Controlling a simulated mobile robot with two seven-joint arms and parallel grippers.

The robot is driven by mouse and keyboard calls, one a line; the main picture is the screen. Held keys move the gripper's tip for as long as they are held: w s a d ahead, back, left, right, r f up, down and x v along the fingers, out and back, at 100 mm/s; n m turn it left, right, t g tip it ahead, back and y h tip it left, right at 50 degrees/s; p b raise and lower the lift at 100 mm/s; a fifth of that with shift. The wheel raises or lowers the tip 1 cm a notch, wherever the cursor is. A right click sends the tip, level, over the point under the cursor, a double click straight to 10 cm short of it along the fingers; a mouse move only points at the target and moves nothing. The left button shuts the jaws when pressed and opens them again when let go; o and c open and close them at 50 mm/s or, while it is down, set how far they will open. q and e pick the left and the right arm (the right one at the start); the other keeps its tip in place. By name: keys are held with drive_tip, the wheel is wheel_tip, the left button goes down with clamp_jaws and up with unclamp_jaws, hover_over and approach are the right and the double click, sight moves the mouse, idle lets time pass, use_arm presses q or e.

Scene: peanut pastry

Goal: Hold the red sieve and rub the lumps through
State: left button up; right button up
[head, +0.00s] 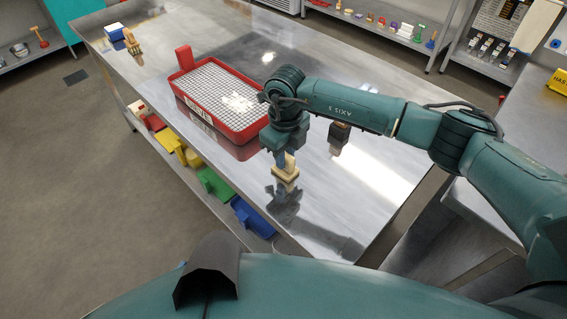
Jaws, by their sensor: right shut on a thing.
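The red sieve (198,117) lies flat on the steel table, a rectangular red frame around a pale wire mesh, with a red upright grip at its far left corner. Bright glare covers part of the mesh, and I cannot make out lumps on it. My right gripper (284,156) points down just off the sieve's near right corner. It is shut on a small pale wooden block tool (286,176), held at or just above the table; I cannot tell if it touches. The arm hides the sieve's right corner. My left gripper is not in view.
A dark block-like tool (339,136) stands on the table right of my gripper. A wooden brush-like item (131,43) and a blue-and-white block (115,32) are at the far left. Coloured items fill the shelf below. The table beyond the sieve is mostly clear.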

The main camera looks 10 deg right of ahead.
clamp_jaws()
drive_tip(key=shift+r, duration=0.15)
